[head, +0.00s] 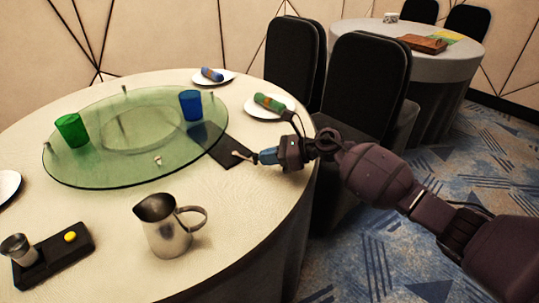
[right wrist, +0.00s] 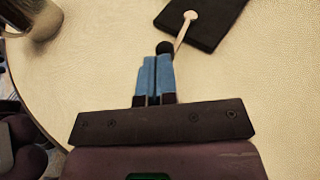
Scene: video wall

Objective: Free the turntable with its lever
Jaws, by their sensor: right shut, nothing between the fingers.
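The green glass turntable (head: 95,165) lies on the round cream table, with a green cup (head: 71,130) and a blue cup (head: 190,105) on it. A dark plate (head: 226,152) at its right edge carries a thin pale lever (head: 238,154); the lever also shows in the right wrist view (right wrist: 183,32), ending in a black knob (right wrist: 164,47). My right gripper (head: 257,157) has its blue fingers shut and empty. Its fingertips (right wrist: 157,59) are right at the knob; I cannot tell whether they touch it. My left gripper is out of view.
A metal pitcher (head: 165,232) stands at the table's front. A black tray (head: 75,250) with a metal cup and yellow piece is front left. White plates with rolled napkins (head: 269,102) lie behind my gripper. Black chairs (head: 366,85) stand behind the table's right side.

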